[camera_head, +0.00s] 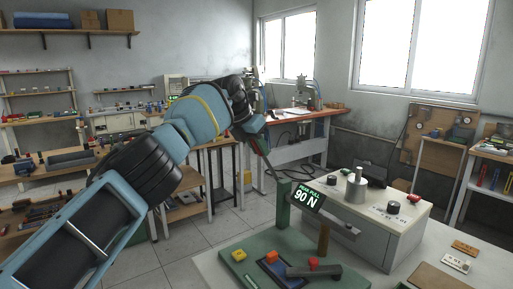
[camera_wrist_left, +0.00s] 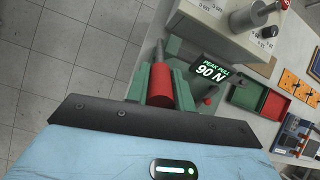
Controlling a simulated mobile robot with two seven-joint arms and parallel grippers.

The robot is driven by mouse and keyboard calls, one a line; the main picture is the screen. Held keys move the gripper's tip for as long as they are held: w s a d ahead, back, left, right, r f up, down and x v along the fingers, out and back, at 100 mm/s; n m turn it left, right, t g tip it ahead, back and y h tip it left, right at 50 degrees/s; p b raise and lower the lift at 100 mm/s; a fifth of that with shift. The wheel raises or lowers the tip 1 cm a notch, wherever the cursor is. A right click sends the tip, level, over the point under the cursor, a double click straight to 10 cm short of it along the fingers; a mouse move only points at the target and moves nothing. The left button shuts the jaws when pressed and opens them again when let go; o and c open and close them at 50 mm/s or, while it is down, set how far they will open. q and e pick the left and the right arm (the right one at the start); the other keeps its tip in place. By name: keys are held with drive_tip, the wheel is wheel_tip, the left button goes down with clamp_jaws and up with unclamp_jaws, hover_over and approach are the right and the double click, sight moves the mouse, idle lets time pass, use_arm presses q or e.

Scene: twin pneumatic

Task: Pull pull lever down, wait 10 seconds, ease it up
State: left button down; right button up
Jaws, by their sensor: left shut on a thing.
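The pull lever has a red grip (camera_wrist_left: 160,86) and a thin metal rod (camera_head: 270,171). In the head view the rod slopes up and left from the green post (camera_head: 283,205), so the lever is raised. My left gripper (camera_head: 259,143) is shut on the red grip at the top. The wrist view shows the grip between green parts, with the rod beyond. A dark display (camera_head: 307,198) beside the post reads "PEAK PULL 90 N". The post stands on a green base (camera_head: 262,276). The head view partly hides the grip behind the fingers. My right gripper is not in view.
A grey box (camera_head: 380,240) with a metal cylinder (camera_head: 355,188) stands close behind at the right. Open floor (camera_head: 205,260) lies left of the bench.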

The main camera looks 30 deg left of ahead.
use_arm(q)
drive_tip(key=c, duration=1.2)
unclamp_jaws()
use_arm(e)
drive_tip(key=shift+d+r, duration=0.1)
use_arm(q)
drive_tip(key=v, duration=0.7)
drive_tip(key=shift+s+r+p, duration=0.15)
drive_tip(key=shift+r+p, duration=0.2)
drive_tip(key=shift+p, duration=0.1)
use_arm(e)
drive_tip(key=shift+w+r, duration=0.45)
use_arm(q)
drive_tip(key=shift+a, duration=0.1)
